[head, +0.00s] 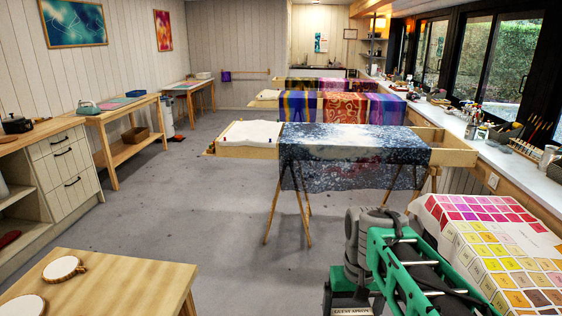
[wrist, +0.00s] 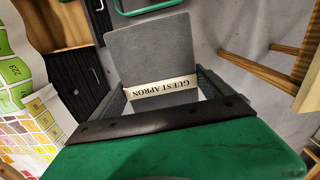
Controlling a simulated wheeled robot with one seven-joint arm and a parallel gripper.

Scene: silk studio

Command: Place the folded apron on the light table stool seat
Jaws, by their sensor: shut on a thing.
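The folded apron (wrist: 152,50) is a flat grey bundle with a white band reading "GUEST APRON". In the wrist view my gripper (wrist: 165,95) is shut on it, with a dark finger on either side of the band. In the head view my gripper (head: 352,298) is low at the bottom edge. Only the apron's white label (head: 352,311) shows there, and the rest is cut off by the frame. The apron is held above the grey floor. I cannot make out the light table stool in either view.
A cloth-covered table with colour swatches (head: 500,250) stands close at the right. A trestle frame with dark blue cloth (head: 350,150) is ahead. A wooden table (head: 120,285) is at the front left. Wooden legs (wrist: 262,72) are near the apron's right. The left-middle floor is clear.

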